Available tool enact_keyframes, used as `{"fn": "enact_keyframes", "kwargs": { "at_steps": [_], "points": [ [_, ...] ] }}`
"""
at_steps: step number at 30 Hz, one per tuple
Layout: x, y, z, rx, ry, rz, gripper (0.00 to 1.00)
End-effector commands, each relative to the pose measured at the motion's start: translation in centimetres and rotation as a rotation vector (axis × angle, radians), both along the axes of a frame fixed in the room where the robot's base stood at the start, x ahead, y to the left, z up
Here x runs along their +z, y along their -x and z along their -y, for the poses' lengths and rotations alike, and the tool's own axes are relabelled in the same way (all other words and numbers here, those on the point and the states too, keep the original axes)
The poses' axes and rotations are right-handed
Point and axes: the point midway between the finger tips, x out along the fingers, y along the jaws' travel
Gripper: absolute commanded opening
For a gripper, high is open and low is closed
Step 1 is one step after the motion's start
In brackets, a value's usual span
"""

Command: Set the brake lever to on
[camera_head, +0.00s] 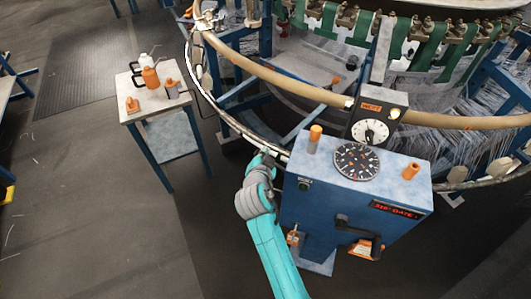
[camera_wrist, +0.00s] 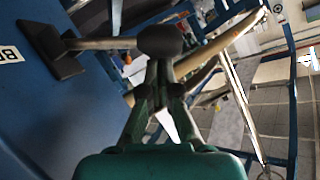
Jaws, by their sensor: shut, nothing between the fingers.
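The brake lever shows in the wrist view as a metal rod (camera_wrist: 100,44) with a dark square base on a blue panel and a round black knob (camera_wrist: 160,41) at its free end. A label beside the base reads "BR", the rest cut off. My gripper (camera_wrist: 166,70) is shut and empty, its fingertips right by the knob; I cannot tell whether they touch. In the head view my gripper (camera_head: 268,156) is at the left side of the blue control cabinet (camera_head: 330,195), and I cannot make out the brake lever there.
The loom's curved rim (camera_head: 230,122) runs close behind my gripper. A black handle (camera_head: 358,230) is on the cabinet's front, with a dial (camera_head: 357,161) on top. A small table (camera_head: 158,108) with orange items stands at the left. Floor left of my arm is clear.

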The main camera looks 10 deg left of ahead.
Motion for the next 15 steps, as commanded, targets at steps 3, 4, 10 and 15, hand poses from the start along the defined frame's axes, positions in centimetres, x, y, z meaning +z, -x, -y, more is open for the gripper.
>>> {"fn": "enact_keyframes", "kwargs": {
  "at_steps": [3,4,10,15],
  "points": [
    [-0.4,-0.1,-0.5,0.002,0.047,-0.011,0.00],
    [-0.5,-0.1,-0.7,0.001,0.065,-0.014,0.00],
    [-1.8,-0.3,-1.8,0.002,0.214,-0.044,0.00],
    [-3.3,-0.5,-2.8,0.003,0.371,-0.074,0.00]
  ]
}}
